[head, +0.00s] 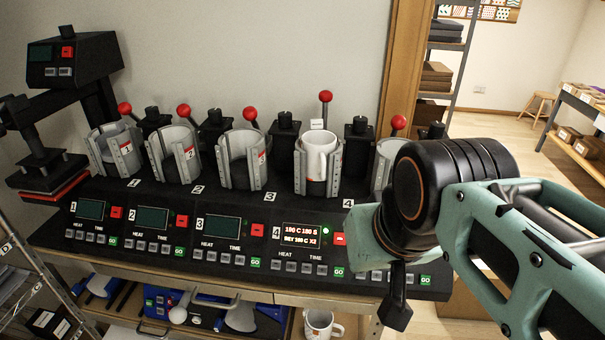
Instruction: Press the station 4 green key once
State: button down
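The station 4 panel is marked by a small 4 and has a lit display (300,235) with red and white text, reading roughly 190 C 180 S on top. A green light glows beside it. Its green GO key (339,272) is at the panel's lower right and is uncovered. A white mug (319,150) sits in the grey station 4 clamp (333,172), with its red-knobbed lever (325,97) upright. My gripper (395,315) points down to the right of that key, apart from it in the picture. Its fingers are dark and partly hidden by my wrist, so their opening is unclear.
Displays of stations 1 to 3 (222,229) are dark and their clamps (240,160) look empty. A fifth station is partly behind my arm; its GO key (425,280) shows. A flat press (60,170) stands at left. A mug (320,325) sits on the shelf below.

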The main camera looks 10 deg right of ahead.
aim_at(338, 271)
jog(key=z, duration=1.45)
jog(key=k+z, duration=0.1)
jog(key=k, duration=0.6)
jog(key=i+l+z, duration=0.1)
jog(key=l+z, duration=0.15)
jog(key=z, duration=0.25)
jog(key=k+j+u, duration=0.15)
jog(key=u, duration=0.35)
